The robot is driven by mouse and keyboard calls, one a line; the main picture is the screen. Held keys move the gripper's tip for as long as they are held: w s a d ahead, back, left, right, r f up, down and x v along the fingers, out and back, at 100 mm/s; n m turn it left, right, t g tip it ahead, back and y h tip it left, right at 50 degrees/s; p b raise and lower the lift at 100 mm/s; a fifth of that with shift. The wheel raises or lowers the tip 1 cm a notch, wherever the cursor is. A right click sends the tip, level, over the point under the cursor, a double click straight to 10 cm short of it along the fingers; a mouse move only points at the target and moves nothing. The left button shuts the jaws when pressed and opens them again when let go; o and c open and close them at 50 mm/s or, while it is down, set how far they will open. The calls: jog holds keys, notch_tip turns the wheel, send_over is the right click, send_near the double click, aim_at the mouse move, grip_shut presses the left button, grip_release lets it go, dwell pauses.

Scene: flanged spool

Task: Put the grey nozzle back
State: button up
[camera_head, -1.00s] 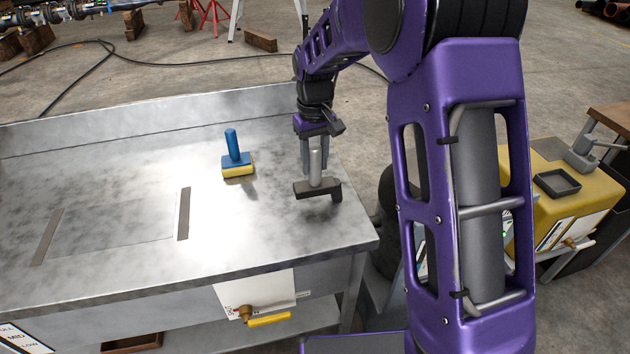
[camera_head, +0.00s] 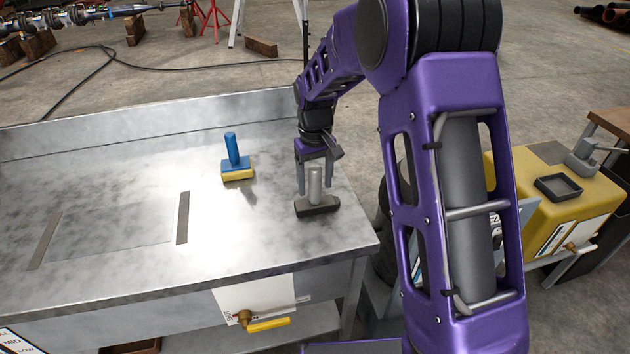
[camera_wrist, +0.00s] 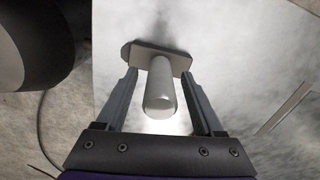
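The grey nozzle, with a grey cylindrical handle (camera_head: 315,185) and a wide dark base (camera_head: 318,207), stands upright on the metal bench near its right end. In the wrist view its handle (camera_wrist: 160,92) points toward me and its flat base (camera_wrist: 170,58) lies beyond. My gripper (camera_head: 315,185) is above it, with one finger on each side of the handle. In the wrist view my gripper (camera_wrist: 163,80) is open, with gaps between both fingers and the handle.
A blue-handled piece with a yellow base (camera_head: 237,170) stands to the left on the bench. Two dark strips (camera_head: 183,217) flank a bare patch further left. The bench (camera_head: 110,265) has a raised back wall. A yellow cabinet (camera_head: 535,200) with a small dark tray stands at right.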

jog(key=shift+r, duration=0.1)
notch_tip(320, 180, up, 12)
jog(key=shift+r+p, duration=0.1)
jog(key=shift+p, duration=0.85)
